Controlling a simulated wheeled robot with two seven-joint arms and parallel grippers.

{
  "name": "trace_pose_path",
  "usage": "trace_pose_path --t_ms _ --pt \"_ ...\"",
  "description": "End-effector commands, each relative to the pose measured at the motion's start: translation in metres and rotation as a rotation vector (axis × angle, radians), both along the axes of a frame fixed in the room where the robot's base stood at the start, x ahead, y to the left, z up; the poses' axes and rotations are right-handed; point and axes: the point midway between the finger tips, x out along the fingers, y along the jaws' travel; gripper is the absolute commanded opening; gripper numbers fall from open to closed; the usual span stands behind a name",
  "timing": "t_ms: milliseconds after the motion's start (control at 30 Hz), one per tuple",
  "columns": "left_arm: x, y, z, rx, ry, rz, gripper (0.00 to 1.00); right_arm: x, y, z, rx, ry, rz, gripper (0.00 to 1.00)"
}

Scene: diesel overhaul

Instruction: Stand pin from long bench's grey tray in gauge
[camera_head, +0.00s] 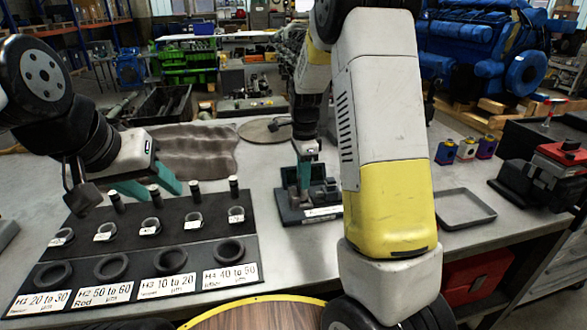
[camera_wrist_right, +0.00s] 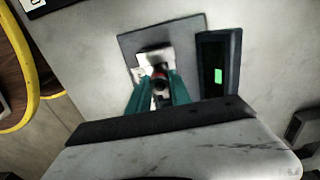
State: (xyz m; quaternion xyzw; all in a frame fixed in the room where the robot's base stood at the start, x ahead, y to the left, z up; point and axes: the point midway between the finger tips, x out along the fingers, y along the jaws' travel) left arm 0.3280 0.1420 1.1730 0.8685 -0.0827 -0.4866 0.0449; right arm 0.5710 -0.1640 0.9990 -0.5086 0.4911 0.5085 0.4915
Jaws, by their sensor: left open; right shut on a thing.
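The gauge (camera_head: 322,213) stands on the long bench in mid-picture, a dark base with a white label on its front edge. In the right wrist view its grey plate (camera_wrist_right: 127,45) and a dark box with a green display (camera_wrist_right: 218,76) show. My right gripper (camera_head: 304,183) points down over the gauge, shut on the pin (camera_wrist_right: 160,88), a small dark piece with a red part between the teal fingers. Whether the pin touches the gauge is hidden. The grey tray (camera_head: 465,222) lies empty to the right. My left gripper (camera_head: 147,186) is open and empty above the labelled board.
The black board (camera_head: 205,255) at left carries several rings, dark posts and labels H1 to H4. A brown mat (camera_head: 195,150) and a round plate (camera_head: 262,130) lie behind. A red and black vise (camera_head: 545,178) and small coloured blocks (camera_head: 467,149) stand at right.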

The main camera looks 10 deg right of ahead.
Motion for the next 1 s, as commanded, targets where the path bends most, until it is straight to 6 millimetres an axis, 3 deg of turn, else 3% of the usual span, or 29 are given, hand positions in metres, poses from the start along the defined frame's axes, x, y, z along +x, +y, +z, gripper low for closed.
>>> trace_pose_path --t_ms 1000 --pt "0.0 0.0 0.0 0.0 0.0 0.0 0.45 0.0 0.0 -0.016 0.0 0.0 0.0 0.0"
